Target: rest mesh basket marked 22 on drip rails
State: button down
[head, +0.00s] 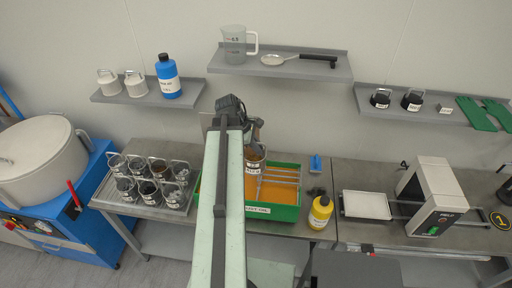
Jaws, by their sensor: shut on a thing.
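My gripper (257,145) is at the far end of my arm, over the green tray (287,213), and its fingers are partly hidden. It is shut on a mesh basket (254,168) with a white label too small to read. The basket is upright over the orange liquid, beside the left end of the pale drip rails (281,180). I cannot tell whether it touches the rails or the liquid. My arm covers the tray's left part.
Several dark-filled baskets stand in a metal rack (119,205) at left. A yellow bottle (320,212) and a small blue item (315,163) are right of the tray. Wall shelves (300,65) hang above. A white-plated machine (425,195) stands further right.

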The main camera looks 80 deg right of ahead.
jog(key=s, duration=1)
jog(key=shift+s+d, duration=0.3)
jog(key=shift+s, duration=0.1)
notch_tip(320, 180, down, 4)
jog(key=b, duration=0.3)
jog(key=shift+r+b, duration=0.15)
jog(key=shift+b, duration=0.2)
dwell(0.4)
jog(key=c, duration=1.5)
grip_release()
jog(key=shift+o, duration=0.2)
jog(key=shift+r, duration=0.1)
